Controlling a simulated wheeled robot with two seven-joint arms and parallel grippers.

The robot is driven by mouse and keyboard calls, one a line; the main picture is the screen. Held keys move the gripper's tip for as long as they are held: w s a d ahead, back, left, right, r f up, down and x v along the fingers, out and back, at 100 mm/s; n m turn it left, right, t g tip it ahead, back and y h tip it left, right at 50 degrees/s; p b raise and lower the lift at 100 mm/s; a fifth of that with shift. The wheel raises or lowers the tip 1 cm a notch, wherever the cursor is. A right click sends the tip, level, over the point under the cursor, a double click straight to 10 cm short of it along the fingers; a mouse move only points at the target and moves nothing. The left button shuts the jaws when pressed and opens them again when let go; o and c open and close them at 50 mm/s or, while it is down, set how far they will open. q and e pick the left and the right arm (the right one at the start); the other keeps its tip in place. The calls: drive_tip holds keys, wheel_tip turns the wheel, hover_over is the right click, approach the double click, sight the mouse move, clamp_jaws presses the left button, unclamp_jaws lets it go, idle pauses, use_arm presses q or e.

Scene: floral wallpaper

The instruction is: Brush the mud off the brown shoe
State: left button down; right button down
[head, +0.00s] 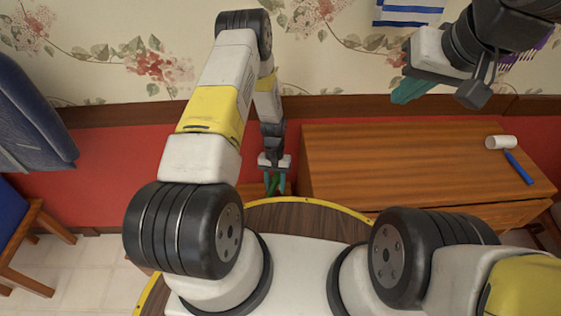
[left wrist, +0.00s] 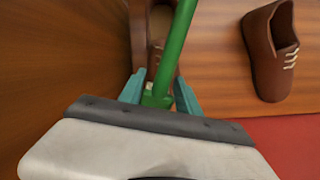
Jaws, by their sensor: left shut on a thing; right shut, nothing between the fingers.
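My left gripper (head: 274,182) is low beside the left side of the wooden table (head: 420,155). It is shut on a green handle (left wrist: 178,45), which also shows in the head view (head: 281,187). In the left wrist view a brown shoe (left wrist: 157,22) lies behind the handle, partly hidden by it and the fingers. A second brown shoe (left wrist: 270,62) with pale laces stands apart to the right on a wooden surface. I cannot make out mud or the handle's working end. My right gripper (head: 408,91) is shut and empty, raised above the table's back edge.
A white roller with a blue handle (head: 518,167) lies at the table's right end; the rest of the tabletop is clear. A wooden chair (head: 35,235) stands at the left. A blue-and-white striped cloth (head: 408,12) hangs on the wall.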

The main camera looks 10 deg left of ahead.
sight(275, 182)
use_arm(q)
drive_tip(key=shift+v, duration=1.5)
